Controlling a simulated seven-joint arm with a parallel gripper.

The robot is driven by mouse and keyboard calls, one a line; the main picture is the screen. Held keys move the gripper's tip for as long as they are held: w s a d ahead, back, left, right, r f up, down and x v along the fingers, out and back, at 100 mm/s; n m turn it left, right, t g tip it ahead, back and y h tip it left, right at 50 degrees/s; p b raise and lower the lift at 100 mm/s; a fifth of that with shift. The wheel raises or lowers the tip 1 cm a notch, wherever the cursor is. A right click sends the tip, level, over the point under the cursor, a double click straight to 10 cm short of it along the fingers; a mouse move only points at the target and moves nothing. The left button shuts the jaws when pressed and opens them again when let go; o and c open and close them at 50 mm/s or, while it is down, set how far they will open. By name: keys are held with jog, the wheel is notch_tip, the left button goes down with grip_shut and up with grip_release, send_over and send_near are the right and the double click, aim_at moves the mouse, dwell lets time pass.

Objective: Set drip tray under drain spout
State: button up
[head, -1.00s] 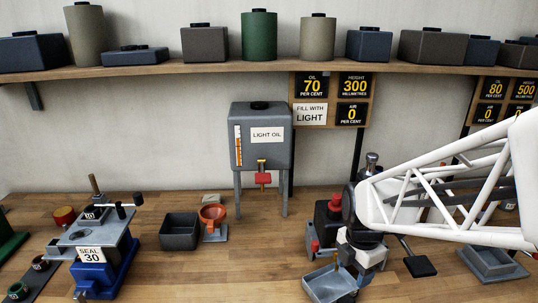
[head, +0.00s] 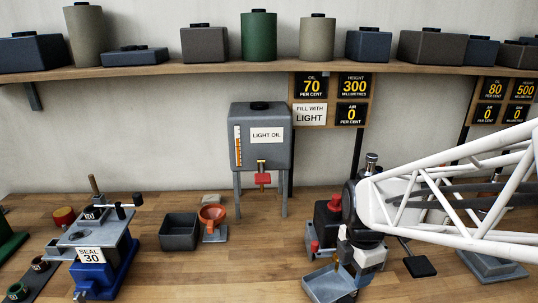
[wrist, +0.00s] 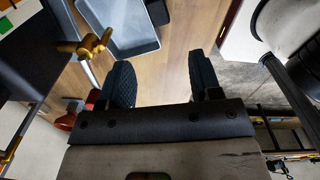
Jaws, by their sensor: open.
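A shallow grey-blue tray (head: 318,288) sits on the bench in front of the black machine with red parts. It also shows at the top of the wrist view (wrist: 135,40), beyond my fingers. A brass tap-like spout (wrist: 80,48) on a dark body overlaps the tray's left edge in the wrist view; I cannot tell the height gap. A small bit of brass shows behind the tray in the head view. My gripper (wrist: 163,80) is open with nothing between its two dark fingers. In the head view its fingertips are hidden or too small to make out beside the tray.
The black machine (head: 327,215) stands close behind the tray. A light oil tank (head: 261,150) on legs, a dark open box (head: 180,242) and a blue seal press (head: 95,275) stand to the left. A black pad (head: 420,267) lies right.

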jog(key=s+a+r+m+t, duration=0.2)
jog(key=s+r+m, duration=0.7)
jog(key=m, duration=1.2)
jog(key=shift+s+a+r, duration=0.25)
jog(key=shift+s+a, duration=0.25)
jog(key=shift+a, duration=0.35)
